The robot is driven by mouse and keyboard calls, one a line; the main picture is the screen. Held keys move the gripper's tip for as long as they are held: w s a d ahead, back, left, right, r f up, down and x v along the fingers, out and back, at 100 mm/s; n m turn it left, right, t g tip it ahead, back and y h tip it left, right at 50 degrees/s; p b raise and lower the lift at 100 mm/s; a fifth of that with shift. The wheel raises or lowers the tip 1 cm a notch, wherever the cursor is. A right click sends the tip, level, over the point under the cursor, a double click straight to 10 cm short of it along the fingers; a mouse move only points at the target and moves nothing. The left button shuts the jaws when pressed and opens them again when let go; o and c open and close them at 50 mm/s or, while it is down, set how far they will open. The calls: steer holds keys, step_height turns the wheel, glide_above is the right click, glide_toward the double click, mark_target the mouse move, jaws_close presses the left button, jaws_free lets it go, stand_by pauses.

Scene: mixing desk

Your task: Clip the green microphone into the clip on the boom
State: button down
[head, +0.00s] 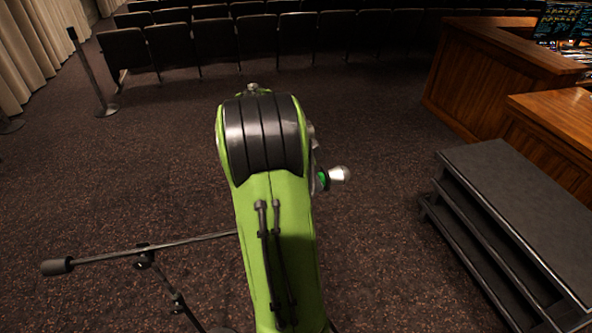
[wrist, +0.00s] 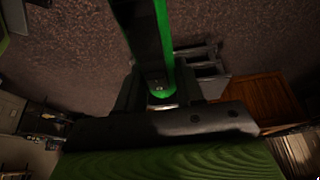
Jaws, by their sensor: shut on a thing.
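The green microphone (head: 325,179) shows at the right side of my arm in the head view, with a silver head and a green band; the rest of it is hidden behind the arm. In the wrist view, the microphone (wrist: 165,40) appears as a dark, green-edged length running up from my gripper (wrist: 160,88), which is shut on it. The boom (head: 195,241) is a thin dark bar on a stand at the lower left in the head view. Its right end passes behind my arm, and the clip is hidden.
A counterweight (head: 57,266) is on the boom's left end. Dark steps (head: 530,205) and a wooden desk (head: 490,75) stand at the right. Rows of seats (head: 195,42) line the back, and a post (head: 90,75) stands at the left. Carpet between is clear.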

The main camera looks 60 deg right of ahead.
step_height(320, 180, down, 7)
steer(key=b, duration=0.5)
steer(key=shift+s+b, duration=0.35)
steer(key=shift+a+r+b, duration=0.1)
steer(key=shift+r+b, duration=0.1)
steer(key=shift+b, duration=0.15)
stand_by(1.0)
steer(key=shift+f, duration=0.2)
steer(key=shift+f+b, duration=0.35)
steer(key=shift+b, duration=0.2)
steer(key=shift+f+b, duration=0.4)
